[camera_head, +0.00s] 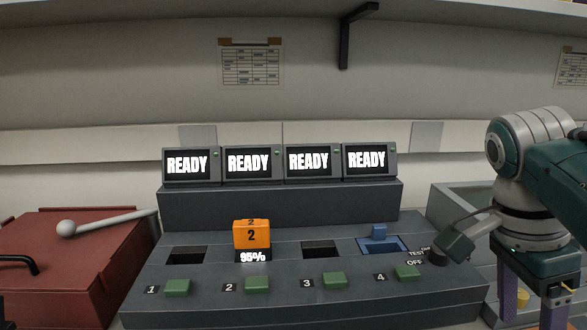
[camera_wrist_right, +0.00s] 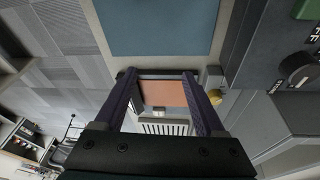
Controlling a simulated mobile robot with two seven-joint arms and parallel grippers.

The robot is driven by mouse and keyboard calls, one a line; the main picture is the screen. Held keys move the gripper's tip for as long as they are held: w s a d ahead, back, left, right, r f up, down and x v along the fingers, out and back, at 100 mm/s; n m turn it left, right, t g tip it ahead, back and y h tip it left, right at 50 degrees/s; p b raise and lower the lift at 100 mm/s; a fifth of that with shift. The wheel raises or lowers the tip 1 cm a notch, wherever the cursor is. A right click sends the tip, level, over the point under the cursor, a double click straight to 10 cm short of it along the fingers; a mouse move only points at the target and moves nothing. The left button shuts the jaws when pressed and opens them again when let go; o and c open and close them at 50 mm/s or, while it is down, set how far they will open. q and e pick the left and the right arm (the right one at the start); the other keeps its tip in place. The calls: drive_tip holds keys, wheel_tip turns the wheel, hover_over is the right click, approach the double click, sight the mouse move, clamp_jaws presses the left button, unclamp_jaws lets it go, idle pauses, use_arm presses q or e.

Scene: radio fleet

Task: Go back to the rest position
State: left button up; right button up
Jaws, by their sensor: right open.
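My right gripper (camera_head: 532,312) hangs at the right edge of the head view, beyond the right end of the dark charging console (camera_head: 300,302). Its purple fingers point down and stand apart. The right wrist view shows the same gripper (camera_wrist_right: 162,76) open, with nothing held between its fingers. The lower tip of one finger is cut off by the head picture's edge. My left gripper does not show.
An orange radio (camera_head: 252,236) marked 2 stands in slot 2, above a 95% display. Several screens (camera_head: 187,165) read READY. A black knob (camera_head: 438,257) is close to my right wrist. A red box (camera_head: 75,265) bearing a grey stick (camera_head: 110,222) is at left.

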drive_tip(key=s+a+r+n+t+y+p, duration=0.1)
drive_tip(key=s+a+r+n+p, duration=0.25)
drive_tip(key=s+n, duration=0.35)
drive_tip(key=s+a+r+n+t+y+p, duration=0.1)
drive_tip(key=s+a+r+n+t+p, duration=0.1)
drive_tip(key=s+r+n+p, duration=0.35)
drive_tip(key=s+a+r+n+t+y+p, duration=0.1)
drive_tip(key=s+a+r+n+p, duration=0.1)
drive_tip(key=s+n, duration=0.55)
use_arm(q)
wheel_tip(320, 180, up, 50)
drive_tip(key=p, duration=3.7)
use_arm(e)
wheel_tip(320, 180, up, 38)
drive_tip(key=shift+a+f+n+t, duration=0.25)
drive_tip(key=shift+n+t, duration=0.05)
drive_tip(key=shift+n, duration=0.1)
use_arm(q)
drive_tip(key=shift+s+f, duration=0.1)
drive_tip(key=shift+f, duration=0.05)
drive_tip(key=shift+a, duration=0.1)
use_arm(e)
drive_tip(key=shift+w+a, duration=0.1)
